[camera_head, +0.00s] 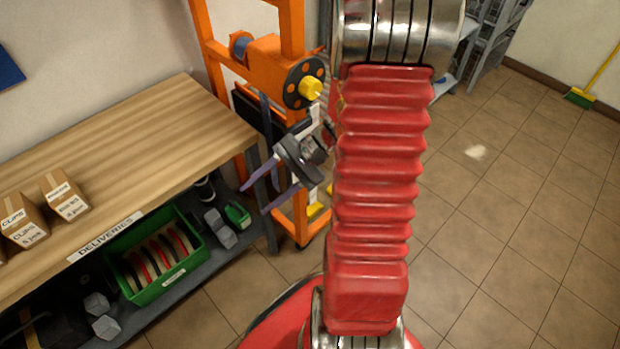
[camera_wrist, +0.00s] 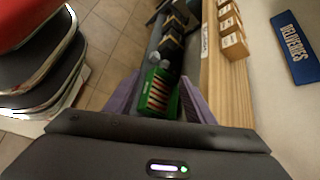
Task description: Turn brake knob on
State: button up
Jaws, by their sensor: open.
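A yellow knob (camera_head: 312,88) sits at the centre of a dark round disc with orange spots (camera_head: 296,76), on an orange frame (camera_head: 250,52). It is the likely brake knob, but I can read no label on it. My gripper (camera_head: 254,200) has purple fingers and is open and empty, below and left of the knob and apart from it. The fingers point left, away from the knob, towards the bench end. In the wrist view my gripper (camera_wrist: 158,77) faces the bench and its lower shelf; the knob does not show there.
A wooden bench (camera_head: 130,130) with cardboard boxes (camera_head: 62,193) stands at the left. A green bin (camera_head: 150,285) and grey weights lie on its lower shelf. Tiled floor (camera_head: 500,220) is free at the right, with a broom (camera_head: 580,97) by the wall.

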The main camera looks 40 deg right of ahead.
jog(key=d+f+m+t+h, duration=0.1)
jog(key=d+f+m+t, duration=0.95)
jog(key=d, duration=0.35)
jog(key=s+d+f+m+t+h, duration=0.4)
jog(key=s+d+f+m+h, duration=0.2)
jog(key=d+f+m+h, duration=0.3)
notch_tip(320, 180, down, 4)
jog(key=shift+s+d+r+h, duration=0.1)
jog(key=shift+s+d+h, duration=0.1)
jog(key=shift+d+h, duration=0.1)
jog(key=shift+w+a+m, duration=0.1)
jog(key=shift+m, duration=0.15)
jog(key=w, duration=1.3)
jog(key=shift+w+a, duration=0.2)
jog(key=shift+w, duration=0.15)
jog(key=shift+c, duration=0.5)
